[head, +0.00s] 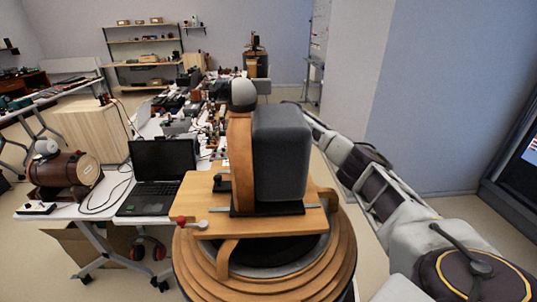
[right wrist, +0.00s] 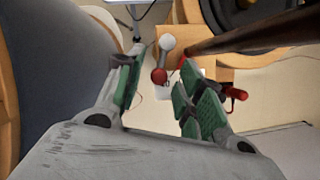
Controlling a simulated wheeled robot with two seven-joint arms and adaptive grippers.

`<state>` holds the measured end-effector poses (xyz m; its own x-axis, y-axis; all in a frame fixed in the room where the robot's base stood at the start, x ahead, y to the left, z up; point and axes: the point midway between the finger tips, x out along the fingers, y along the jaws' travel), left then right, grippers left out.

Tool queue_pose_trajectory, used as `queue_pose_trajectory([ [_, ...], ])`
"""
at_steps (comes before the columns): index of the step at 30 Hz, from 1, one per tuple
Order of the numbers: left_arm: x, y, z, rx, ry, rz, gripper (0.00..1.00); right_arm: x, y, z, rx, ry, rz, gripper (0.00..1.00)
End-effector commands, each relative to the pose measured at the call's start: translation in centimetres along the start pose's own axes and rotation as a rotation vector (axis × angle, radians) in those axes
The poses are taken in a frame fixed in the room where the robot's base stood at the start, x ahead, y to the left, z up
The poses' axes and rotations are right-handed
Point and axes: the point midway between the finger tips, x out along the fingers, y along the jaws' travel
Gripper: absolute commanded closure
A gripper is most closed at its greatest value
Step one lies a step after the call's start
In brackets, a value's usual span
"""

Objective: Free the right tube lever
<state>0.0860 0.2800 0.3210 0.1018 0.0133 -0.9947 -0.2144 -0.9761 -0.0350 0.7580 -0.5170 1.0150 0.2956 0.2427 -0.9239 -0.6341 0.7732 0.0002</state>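A small lever with a red knob (right wrist: 159,76) and a pale ball end (right wrist: 167,42) shows in the right wrist view, beyond the gap between my right gripper's fingers. My right gripper (right wrist: 160,95) is open, with green pads, and nothing is held between them. A second red handle (right wrist: 236,94) shows just beyond the right-hand finger; I cannot tell which is the right tube lever. In the head view, a red-knobbed lever (head: 182,221) sits at the left front of the wooden plate (head: 200,200). My right gripper is hidden there; my left gripper is not in view.
A large dark grey padded block (head: 281,152) stands on the plate, above stepped wooden rings (head: 215,275). A dark brown tube (right wrist: 260,32) crosses the wrist view's upper right. A laptop (head: 160,165) and a cluttered table lie to the left.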

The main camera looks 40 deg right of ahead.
Motion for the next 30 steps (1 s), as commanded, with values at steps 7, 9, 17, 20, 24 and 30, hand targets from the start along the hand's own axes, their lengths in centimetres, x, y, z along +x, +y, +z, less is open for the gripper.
queue_pose_trajectory([
  [7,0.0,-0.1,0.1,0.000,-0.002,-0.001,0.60,-2.0,-0.1,0.0,0.001,-0.001,-0.002,0.62],
  [9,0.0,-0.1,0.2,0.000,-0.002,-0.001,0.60,-2.9,-0.1,0.0,0.000,-0.001,-0.002,0.62],
  [17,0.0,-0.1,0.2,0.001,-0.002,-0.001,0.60,-6.7,-0.1,0.0,0.001,-0.001,-0.003,0.62],
  [20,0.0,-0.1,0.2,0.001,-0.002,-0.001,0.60,-8.2,-0.1,0.0,-0.001,-0.002,-0.003,0.62],
  [24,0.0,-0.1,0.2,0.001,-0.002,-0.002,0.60,-10.0,-0.1,0.0,0.000,-0.001,-0.002,0.62],
  [30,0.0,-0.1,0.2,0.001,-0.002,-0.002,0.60,-11.5,-0.1,0.0,0.000,-0.001,-0.001,0.62],
])
